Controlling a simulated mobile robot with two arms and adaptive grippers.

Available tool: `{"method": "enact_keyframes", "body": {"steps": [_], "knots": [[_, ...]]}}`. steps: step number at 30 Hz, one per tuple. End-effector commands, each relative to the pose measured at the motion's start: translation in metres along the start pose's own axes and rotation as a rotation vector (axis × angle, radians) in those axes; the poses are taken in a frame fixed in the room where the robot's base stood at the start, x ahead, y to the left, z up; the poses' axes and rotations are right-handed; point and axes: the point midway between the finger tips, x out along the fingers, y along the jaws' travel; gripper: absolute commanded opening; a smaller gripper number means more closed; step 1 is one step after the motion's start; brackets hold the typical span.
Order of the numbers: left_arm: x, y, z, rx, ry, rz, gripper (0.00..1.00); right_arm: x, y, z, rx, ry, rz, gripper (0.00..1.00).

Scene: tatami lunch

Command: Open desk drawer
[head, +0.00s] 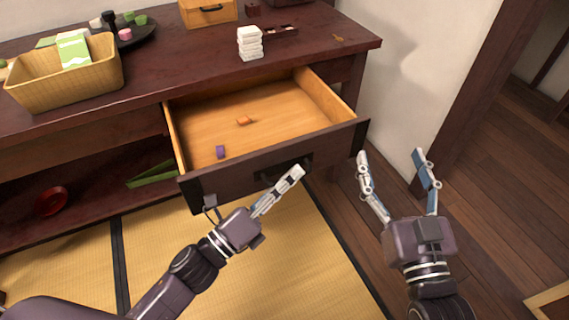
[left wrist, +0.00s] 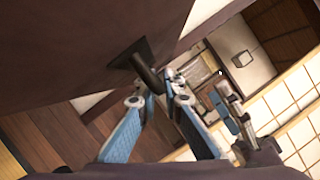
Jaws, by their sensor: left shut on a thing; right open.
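The desk drawer (head: 200,184) is pulled out of the dark wooden desk (head: 150,80), its light wood inside showing. A small orange thing (head: 245,120) and a small purple thing (head: 220,152) lie in it. My left gripper (head: 298,172) is at the drawer front, shut on the dark drawer handle (head: 286,166). The left wrist view shows the handle (left wrist: 148,75) between the fingers of the left gripper (left wrist: 160,95). My right gripper (head: 390,158) is open and empty, to the right of the drawer's front corner.
On the desk top are a yellow basket (head: 65,85), a dark tray (head: 135,38), a white stack (head: 250,43) and a small wooden chest (head: 208,12). A red dish (head: 50,200) sits on the lower shelf. Tatami (head: 270,270) lies below the drawer; wooden floor (head: 500,170) is clear at right.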

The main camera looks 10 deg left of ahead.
Motion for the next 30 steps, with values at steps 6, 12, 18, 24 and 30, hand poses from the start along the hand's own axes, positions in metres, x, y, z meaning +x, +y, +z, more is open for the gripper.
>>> {"method": "enact_keyframes", "body": {"steps": [6, 12, 18, 24, 30], "knots": [[-0.002, -0.001, -0.005, 0.000, 0.002, 0.003, 0.00, 0.000, 0.001, 0.005, -0.001, -0.020, 0.001, 0.68], [-0.002, -0.001, -0.005, 0.000, 0.002, 0.003, 0.00, 0.000, 0.001, 0.004, -0.001, -0.020, 0.001, 0.68], [-0.002, -0.001, -0.004, 0.000, 0.002, 0.003, 0.15, 0.000, 0.001, 0.004, 0.000, -0.019, 0.001, 0.68], [-0.002, -0.002, -0.004, 0.000, 0.001, 0.001, 0.15, 0.000, 0.001, 0.004, -0.001, -0.019, 0.001, 0.68], [-0.014, -0.001, -0.004, -0.002, 0.001, 0.003, 0.15, 0.000, 0.001, 0.005, -0.001, -0.020, 0.001, 0.68]]}}
